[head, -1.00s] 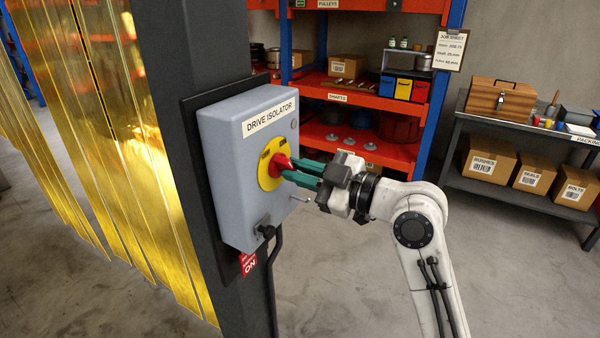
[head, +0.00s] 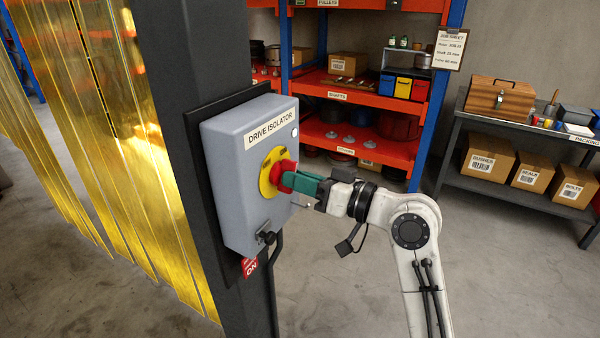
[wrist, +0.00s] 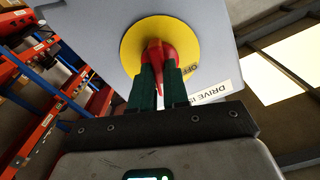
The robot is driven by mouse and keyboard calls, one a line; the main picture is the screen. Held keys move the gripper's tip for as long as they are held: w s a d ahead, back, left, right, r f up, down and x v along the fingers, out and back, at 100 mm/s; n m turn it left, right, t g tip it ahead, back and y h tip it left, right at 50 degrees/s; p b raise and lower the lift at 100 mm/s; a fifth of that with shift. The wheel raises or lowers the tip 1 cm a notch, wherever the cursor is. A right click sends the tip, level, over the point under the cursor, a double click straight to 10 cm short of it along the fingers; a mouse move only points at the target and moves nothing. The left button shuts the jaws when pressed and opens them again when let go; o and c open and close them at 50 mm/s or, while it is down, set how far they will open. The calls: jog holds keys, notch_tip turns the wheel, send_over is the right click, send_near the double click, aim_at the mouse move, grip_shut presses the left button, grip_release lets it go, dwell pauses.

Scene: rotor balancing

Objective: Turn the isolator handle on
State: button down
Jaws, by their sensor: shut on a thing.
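The grey isolator box (head: 222,190), labelled DRIVE ISOLATOR, is fixed to a dark post. Its red handle (head: 284,169) stands out from a round yellow plate (head: 265,182). My gripper (head: 298,181) has its green fingers shut on the handle, from the right in the head view. In the wrist view the red handle (wrist: 160,55) lies between the two fingers (wrist: 158,82), in front of the yellow plate (wrist: 133,50). OFF reads on the plate's right side there; the other plate marking is hidden or too small to read. A small round lamp (head: 294,132) on the box looks white.
Yellow strip curtains (head: 100,130) hang at left. Orange shelves (head: 345,95) and a packing bench (head: 520,125) stand behind. The floor right of the post is open.

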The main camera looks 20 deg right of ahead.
jog(key=m+p, duration=0.3)
jog(key=m, duration=0.1)
jog(key=shift+m, duration=0.4)
jog(key=shift+f, duration=0.1)
dwell(0.3)
jog(key=c, duration=1.1)
grip_release()
jog(key=shift+b+v, duration=1.7)
jog(key=shift+v, duration=3.75)
